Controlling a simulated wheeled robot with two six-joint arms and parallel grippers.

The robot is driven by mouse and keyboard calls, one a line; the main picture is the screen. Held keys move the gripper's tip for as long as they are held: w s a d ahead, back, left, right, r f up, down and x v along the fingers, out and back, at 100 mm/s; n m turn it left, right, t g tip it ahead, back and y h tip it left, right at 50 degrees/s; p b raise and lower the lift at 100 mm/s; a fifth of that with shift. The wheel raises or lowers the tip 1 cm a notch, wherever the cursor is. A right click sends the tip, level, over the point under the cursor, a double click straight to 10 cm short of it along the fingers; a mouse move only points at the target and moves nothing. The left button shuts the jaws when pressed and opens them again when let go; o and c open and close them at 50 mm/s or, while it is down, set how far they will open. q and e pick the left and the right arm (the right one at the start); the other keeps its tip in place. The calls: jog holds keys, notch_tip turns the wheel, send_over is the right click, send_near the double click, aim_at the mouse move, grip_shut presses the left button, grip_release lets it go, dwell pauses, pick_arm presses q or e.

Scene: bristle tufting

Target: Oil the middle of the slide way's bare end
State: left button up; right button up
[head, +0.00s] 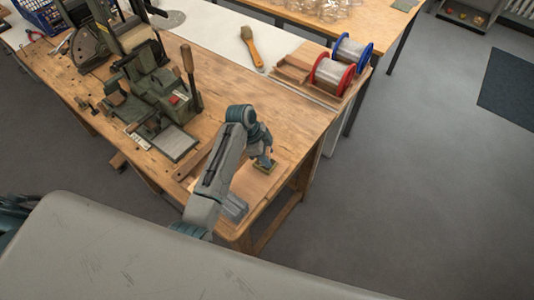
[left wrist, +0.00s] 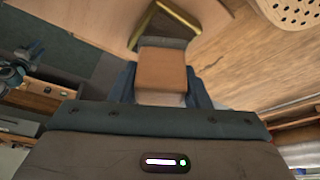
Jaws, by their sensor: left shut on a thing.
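My left gripper (head: 264,158) is low over the front right corner of the wooden bench. In the left wrist view its blue fingers are shut on an orange-brown block (left wrist: 162,72). A dark piece with a yellowish edge (left wrist: 165,28) shows just beyond the block; a greenish flat piece (head: 264,166) shows at the fingertips in the head view. I cannot tell whether it touches the block. The green machine (head: 150,88) stands left on the bench, with a grey flat plate (head: 173,143) at its front. I cannot clearly make out the slide way's bare end. My right gripper is not in view.
A red spool (head: 331,74) and a blue spool (head: 352,51) sit at the bench's back right. An upright wooden handle (head: 188,65) rises beside the machine. The bench between machine and spools is mostly clear.

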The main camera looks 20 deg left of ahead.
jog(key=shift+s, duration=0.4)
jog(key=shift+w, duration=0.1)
pick_arm(q)
jog(key=shift+f, duration=0.1)
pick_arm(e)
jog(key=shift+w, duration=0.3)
pick_arm(q)
jog(key=shift+f, duration=0.35)
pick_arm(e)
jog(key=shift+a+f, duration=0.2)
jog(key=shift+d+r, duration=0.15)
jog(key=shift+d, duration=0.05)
pick_arm(q)
jog(key=shift+s+f, duration=0.1)
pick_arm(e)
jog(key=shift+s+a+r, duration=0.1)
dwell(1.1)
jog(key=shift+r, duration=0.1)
